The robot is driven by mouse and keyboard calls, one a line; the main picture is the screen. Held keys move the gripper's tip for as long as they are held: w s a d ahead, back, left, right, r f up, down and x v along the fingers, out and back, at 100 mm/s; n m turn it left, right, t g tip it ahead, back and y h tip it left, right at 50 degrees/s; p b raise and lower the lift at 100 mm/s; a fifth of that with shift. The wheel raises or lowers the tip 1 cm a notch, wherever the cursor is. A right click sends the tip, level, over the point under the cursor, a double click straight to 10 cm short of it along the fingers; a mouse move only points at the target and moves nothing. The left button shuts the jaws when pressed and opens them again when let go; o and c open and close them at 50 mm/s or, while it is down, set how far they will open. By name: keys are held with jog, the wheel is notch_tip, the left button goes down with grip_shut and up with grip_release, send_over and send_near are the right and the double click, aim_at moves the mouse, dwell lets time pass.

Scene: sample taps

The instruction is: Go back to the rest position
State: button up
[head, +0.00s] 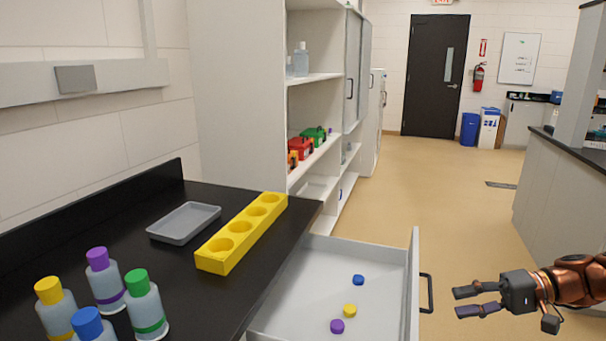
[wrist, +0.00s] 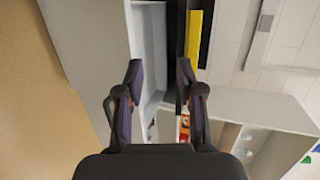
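My gripper (head: 460,302) is open and empty at the lower right of the head view. It is in the air to the right of the open drawer's front and handle (head: 427,293). In the wrist view its two fingers (wrist: 158,85) stand apart with nothing between them. The rest position itself is not marked in either view.
The open drawer (head: 285,305) holds a blue cap (head: 358,280), a yellow cap (head: 350,310) and a purple cap (head: 337,326). The black counter (head: 185,285) bears a yellow rack (head: 225,262), a grey tray (head: 184,221) and several capped bottles (head: 148,310). Open floor (head: 450,200) lies beyond.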

jog(key=s+a+g, duration=0.1)
jog(key=a, duration=0.3)
jog(key=s+a+f+n+g+h+b, duration=0.1)
jog(key=a, duration=0.3)
jog(key=s+a+g+h+b, duration=0.1)
jog(key=a, duration=0.3)
jog(key=shift+f+n+g, duration=0.15)
jog(key=shift+n+g, duration=0.25)
jog(key=s+a+f+n+g+h+b, duration=0.1)
jog(key=s+a+f+g+h+b, duration=0.1)
jog(key=s+a+f+h, duration=0.4)
jog(key=s+d+f+h+b, duration=0.1)
jog(key=s+f+h+b, duration=0.15)
jog(key=s+f, duration=0.4)
jog(key=s+f+h+b, duration=0.2)
jog(key=s+f+h, duration=0.15)
jog(key=s, duration=0.65)
notch_tip(320, 180, up, 23)
jog(key=t+p, duration=0.1)
jog(key=p, duration=2)
jog(key=shift+s+f, duration=0.2)
jog(key=shift+s, duration=0.25)
